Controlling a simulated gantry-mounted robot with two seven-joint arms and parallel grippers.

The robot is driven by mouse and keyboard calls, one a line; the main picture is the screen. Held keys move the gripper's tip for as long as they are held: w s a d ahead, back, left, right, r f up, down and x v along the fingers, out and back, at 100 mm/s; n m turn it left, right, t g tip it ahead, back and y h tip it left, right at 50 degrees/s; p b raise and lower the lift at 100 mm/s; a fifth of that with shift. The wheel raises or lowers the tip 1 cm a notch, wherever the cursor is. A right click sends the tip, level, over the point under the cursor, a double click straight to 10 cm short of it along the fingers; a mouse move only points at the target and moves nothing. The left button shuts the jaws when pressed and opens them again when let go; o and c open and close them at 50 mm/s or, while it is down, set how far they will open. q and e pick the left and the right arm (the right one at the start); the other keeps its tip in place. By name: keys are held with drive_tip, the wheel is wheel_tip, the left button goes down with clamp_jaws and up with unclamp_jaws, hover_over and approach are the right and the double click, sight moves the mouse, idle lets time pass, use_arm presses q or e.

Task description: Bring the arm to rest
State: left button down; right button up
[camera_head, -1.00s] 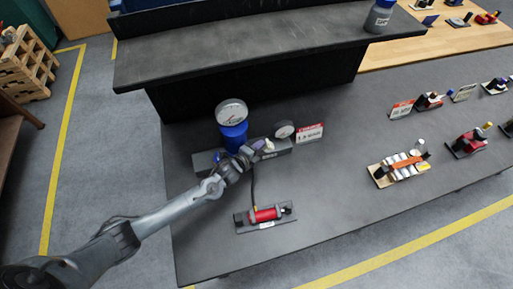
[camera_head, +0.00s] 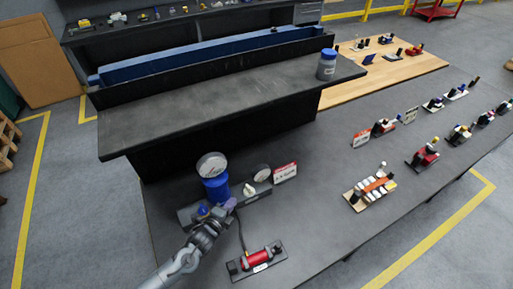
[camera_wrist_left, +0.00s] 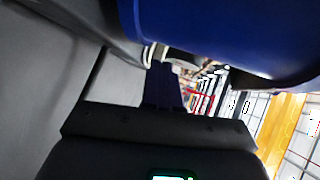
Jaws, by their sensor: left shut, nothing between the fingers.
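My left gripper (camera_head: 230,206) is shut and empty, at the front of the valve actuator unit. The unit has a blue cylinder (camera_head: 216,188), a round white-faced gauge (camera_head: 211,165) on top and a grey base (camera_head: 259,192). A small pale knob or lever (camera_head: 249,189) stands on the base, to the right of the gripper and apart from it. In the left wrist view the dark closed fingers (camera_wrist_left: 163,86) show, with the blue cylinder (camera_wrist_left: 220,35) large and close above them. My gripper hides part of the base. My right gripper is out of view.
A red cylinder on a dark plate (camera_head: 256,259) lies just in front, joined to the unit by a dark hose. A small round gauge (camera_head: 262,172) and a sign (camera_head: 285,173) stand at right. A raised shelf (camera_head: 230,98) is behind.

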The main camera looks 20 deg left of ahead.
use_arm(q)
drive_tip(key=s+d+r+n+g+p, duration=0.2)
drive_tip(key=s+d+r+n+p, duration=0.1)
drive_tip(key=s+n, duration=0.15)
drive_tip(key=s+d+r+n+g+p, duration=0.2)
drive_tip(key=s+r+n+p, duration=0.15)
drive_tip(key=s, duration=0.25)
drive_tip(key=s+a+r+n+g+y+p, duration=0.1)
drive_tip(key=s+r+n, duration=0.4)
drive_tip(key=s, duration=0.5)
drive_tip(key=s+a+r+n+g+y+p, duration=0.1)
drive_tip(key=s+r+n+g+p, duration=0.3)
drive_tip(key=s+r, duration=0.5)
drive_tip(key=shift+s+a+r+n+g, duration=0.4)
drive_tip(key=shift+s+a+g, duration=0.4)
drive_tip(key=shift+s+a, duration=0.15)
